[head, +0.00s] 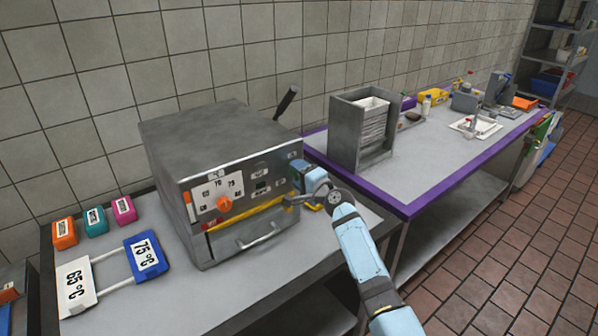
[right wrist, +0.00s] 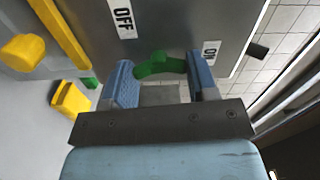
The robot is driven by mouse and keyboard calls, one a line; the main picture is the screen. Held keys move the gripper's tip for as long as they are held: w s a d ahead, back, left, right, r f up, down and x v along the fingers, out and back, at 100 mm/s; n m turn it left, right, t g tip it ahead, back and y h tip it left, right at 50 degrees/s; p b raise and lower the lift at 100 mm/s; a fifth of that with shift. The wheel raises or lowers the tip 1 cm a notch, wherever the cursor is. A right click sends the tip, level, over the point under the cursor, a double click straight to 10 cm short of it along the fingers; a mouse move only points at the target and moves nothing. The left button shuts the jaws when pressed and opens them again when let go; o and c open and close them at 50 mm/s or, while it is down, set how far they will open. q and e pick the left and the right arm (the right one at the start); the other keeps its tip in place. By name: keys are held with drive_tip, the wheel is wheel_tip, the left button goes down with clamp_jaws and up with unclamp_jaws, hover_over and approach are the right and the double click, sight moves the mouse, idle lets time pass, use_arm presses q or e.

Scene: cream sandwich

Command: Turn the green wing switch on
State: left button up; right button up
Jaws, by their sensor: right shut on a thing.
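The green wing switch (right wrist: 158,66) is on the grey front panel of the machine (head: 214,165), between an OFF label (right wrist: 122,17) and an ON label (right wrist: 210,53). My right gripper (right wrist: 162,76) has its two blue fingers on either side of the switch and is shut on it. In the head view, the right gripper (head: 303,179) is at the right end of the machine's front and hides the switch. The switch's exact turn is hard to tell. My left gripper is not in view.
The machine's front has an orange dial (head: 223,204), a yellow bar and a drawer handle (head: 259,238). Temperature cards (head: 148,252) and coloured blocks (head: 65,233) lie to the left. A purple-edged table (head: 425,160) with a metal rack (head: 362,130) stands to the right.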

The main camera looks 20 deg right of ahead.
drive_tip(key=shift+m, duration=0.5)
drive_tip(key=o, duration=0.9)
drive_tip(key=shift+s, duration=0.1)
drive_tip(key=v, duration=1.3)
drive_tip(key=shift+s+d, duration=0.15)
drive_tip(key=shift+s, duration=0.15)
